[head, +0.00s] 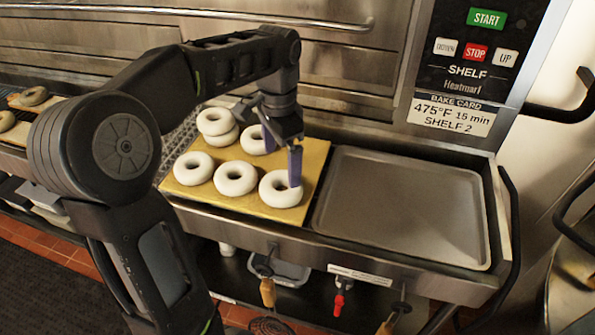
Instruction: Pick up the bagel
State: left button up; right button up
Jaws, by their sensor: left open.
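Several pale, ring-shaped bagels lie on a yellow board (309,166) on the counter. The front right bagel (277,195) lies near the board's right corner. Another bagel (235,178) is in the front middle, and one (194,168) is at the front left. Two more (216,124) at the back left appear stacked. One bagel (252,140) behind my gripper is partly hidden. My left gripper (281,160) is open over the right part of the board, with one purple finger overlapping the front right bagel in the picture. I cannot tell whether it touches. My right gripper is not in view.
An empty metal tray (405,205) lies right of the board. Behind stand a steel oven and its control panel (468,75). Browned bagels (33,96) lie at the far left.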

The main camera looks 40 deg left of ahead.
aim_at(281, 182)
pick_arm(q)
jog(key=shift+s+r, duration=0.1)
jog(key=shift+s, duration=0.05)
jog(key=shift+f, duration=1.35)
jog(key=shift+a+f+p, duration=0.1)
jog(key=shift+f+p, duration=0.6)
jog(key=shift+f, duration=1.9)
jog(key=c, duration=1.1)
